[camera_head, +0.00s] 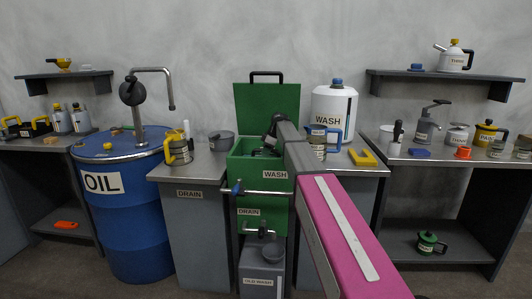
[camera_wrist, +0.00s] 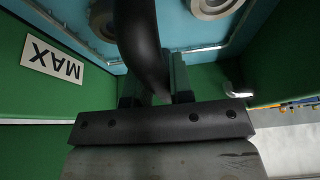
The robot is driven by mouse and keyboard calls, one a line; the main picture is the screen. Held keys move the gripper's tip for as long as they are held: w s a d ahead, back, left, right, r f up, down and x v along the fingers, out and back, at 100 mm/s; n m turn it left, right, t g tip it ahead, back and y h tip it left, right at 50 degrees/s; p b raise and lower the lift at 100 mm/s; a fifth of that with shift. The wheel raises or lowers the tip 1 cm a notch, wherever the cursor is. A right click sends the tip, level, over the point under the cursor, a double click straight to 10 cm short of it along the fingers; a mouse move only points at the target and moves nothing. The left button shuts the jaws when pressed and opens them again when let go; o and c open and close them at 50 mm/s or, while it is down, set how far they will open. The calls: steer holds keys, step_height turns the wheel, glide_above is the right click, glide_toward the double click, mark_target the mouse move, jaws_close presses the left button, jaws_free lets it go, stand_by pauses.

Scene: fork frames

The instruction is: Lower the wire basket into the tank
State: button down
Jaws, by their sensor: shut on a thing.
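The green tank (camera_head: 243,173) labelled WASH stands in the middle with its lid (camera_head: 262,106) raised. My gripper (camera_head: 266,146) reaches down into its opening. In the wrist view, my gripper (camera_wrist: 157,92) is shut on a dark curved bar (camera_wrist: 143,40), which looks like the basket's handle. Green walls surround the gripper in the wrist view, with an upside-down MAX label (camera_wrist: 53,60) on one. Light blue (camera_wrist: 180,30) and round grey parts (camera_wrist: 215,6) show beyond the handle.
Two DRAIN-labelled surfaces are at the left cabinet (camera_head: 195,215) and tank front. A lever with a blue knob (camera_head: 237,187) sticks out there. A grey OLD WASH container (camera_head: 262,272) stands below. A blue OIL drum (camera_head: 120,220) is left; a white WASH jug (camera_head: 332,108) is right.

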steer(key=shift+f, duration=0.1)
steer(key=c, duration=0.9)
jaws_free()
steer(key=shift+c, duration=0.2)
